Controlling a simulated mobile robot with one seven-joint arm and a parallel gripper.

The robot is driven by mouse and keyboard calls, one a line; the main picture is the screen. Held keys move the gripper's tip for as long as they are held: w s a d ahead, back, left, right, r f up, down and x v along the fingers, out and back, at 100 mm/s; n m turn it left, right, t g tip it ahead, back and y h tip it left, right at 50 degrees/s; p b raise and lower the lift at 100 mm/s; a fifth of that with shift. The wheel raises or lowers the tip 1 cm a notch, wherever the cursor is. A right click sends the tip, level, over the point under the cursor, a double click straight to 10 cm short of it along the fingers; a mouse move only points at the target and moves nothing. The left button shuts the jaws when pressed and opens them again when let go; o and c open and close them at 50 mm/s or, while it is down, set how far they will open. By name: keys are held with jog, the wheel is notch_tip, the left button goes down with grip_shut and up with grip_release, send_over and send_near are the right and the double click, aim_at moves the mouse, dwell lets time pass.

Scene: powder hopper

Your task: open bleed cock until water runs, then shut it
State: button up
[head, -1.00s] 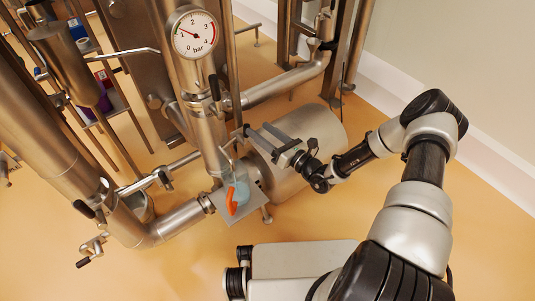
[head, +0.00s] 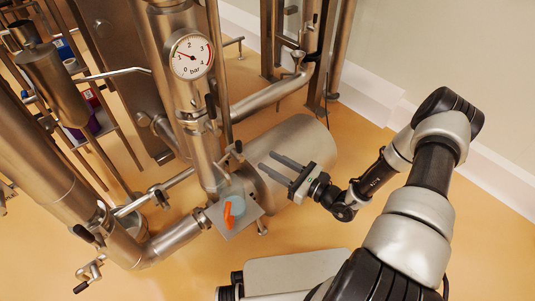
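The bleed cock (head: 235,154) is a small fitting with a short dark handle on the upright steel pipe, low down and just left of my gripper. Its handle position is too small to read. I cannot make out running water or the level in the cup. My gripper (head: 267,160) is open and empty, its two fingers pointing left towards the cock, apart from it, over the steel cylinder.
The pressure gauge (head: 191,57) on the upright pipe reads roughly 1 bar. A steel cylinder (head: 302,150) lies under my gripper. Steel pipes and a shelf with bottles (head: 92,125) crowd the left. Floor on the right is clear.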

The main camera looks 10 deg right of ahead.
jog(key=s+a+r+n+g+h, duration=0.1)
jog(key=s+r+n+g, duration=0.5)
jog(key=r+n, duration=0.2)
jog(key=s+a+r+n+g+h, duration=0.2)
jog(key=s+r+n+g, duration=0.4)
jog(key=r+n, duration=0.3)
jog(key=shift+s+r+g, duration=0.2)
jog(key=shift+r+g, duration=0.2)
jog(key=shift+r, duration=0.05)
jog(key=shift+r+n, duration=0.1)
jog(key=shift+n, duration=0.2)
jog(key=s+d+r+n+t+h, duration=0.3)
jog(key=s+d+r+n+h, duration=0.15)
jog(key=r, duration=0.45)
jog(key=s+d+r+n+t+h, duration=0.35)
jog(key=s+r+n+h, duration=0.2)
jog(key=r, duration=0.25)
notch_tip(320, 180, up, 21)
jog(key=m+p, duration=0.1)
jog(key=p, duration=2)
jog(key=shift+w, duration=0.25)
jog(key=shift+r+p, duration=0.35)
jog(key=shift+p, duration=0.2)
jog(key=shift+c, duration=0.7)
